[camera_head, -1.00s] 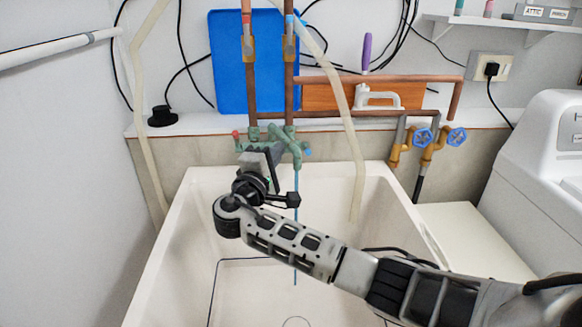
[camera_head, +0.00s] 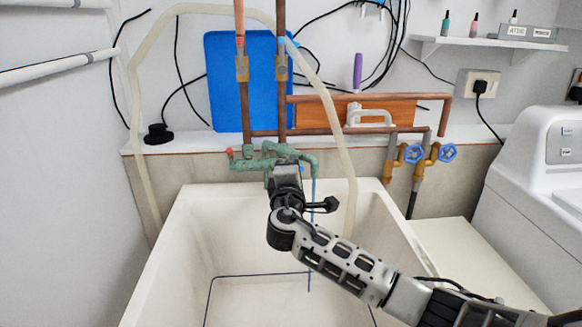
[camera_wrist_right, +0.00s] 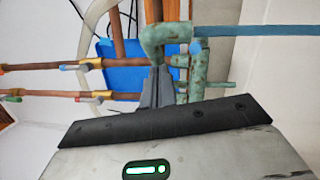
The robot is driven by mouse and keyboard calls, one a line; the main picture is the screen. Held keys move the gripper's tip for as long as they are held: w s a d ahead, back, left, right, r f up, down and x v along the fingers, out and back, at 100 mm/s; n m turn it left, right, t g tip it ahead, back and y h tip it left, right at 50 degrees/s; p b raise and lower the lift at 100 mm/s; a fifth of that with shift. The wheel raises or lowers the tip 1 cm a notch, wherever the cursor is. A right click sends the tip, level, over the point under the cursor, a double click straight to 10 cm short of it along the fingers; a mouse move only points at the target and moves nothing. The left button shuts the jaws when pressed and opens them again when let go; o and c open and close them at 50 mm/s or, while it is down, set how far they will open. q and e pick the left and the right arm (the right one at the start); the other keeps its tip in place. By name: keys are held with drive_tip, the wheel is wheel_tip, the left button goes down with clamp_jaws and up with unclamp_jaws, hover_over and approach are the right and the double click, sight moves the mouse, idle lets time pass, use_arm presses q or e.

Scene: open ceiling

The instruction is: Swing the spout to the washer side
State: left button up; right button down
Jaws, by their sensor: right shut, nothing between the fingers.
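The green, corroded tap (camera_head: 258,165) sits above the sink at the foot of two copper pipes. Its spout (camera_head: 308,160) bends to the right and down, with a thin blue line hanging straight below its end. My right gripper (camera_head: 286,168) is shut and empty, in front of the tap and just left of the spout's outer end. In the right wrist view the closed fingers (camera_wrist_right: 157,75) lie beside the spout (camera_wrist_right: 155,42); I cannot tell whether they touch. The white washer (camera_head: 525,180) stands at the right. My left gripper is out of view.
The white sink (camera_head: 190,250) lies below my right arm. A pale hose (camera_head: 340,130) hangs into it, right of the spout. A blue board (camera_head: 225,90) stands behind the pipes.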

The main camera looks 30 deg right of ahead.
drive_tip(key=shift+s+a, duration=0.1)
drive_tip(key=p+v, duration=0.2)
drive_tip(key=v, duration=1.3)
drive_tip(key=shift+s, duration=0.3)
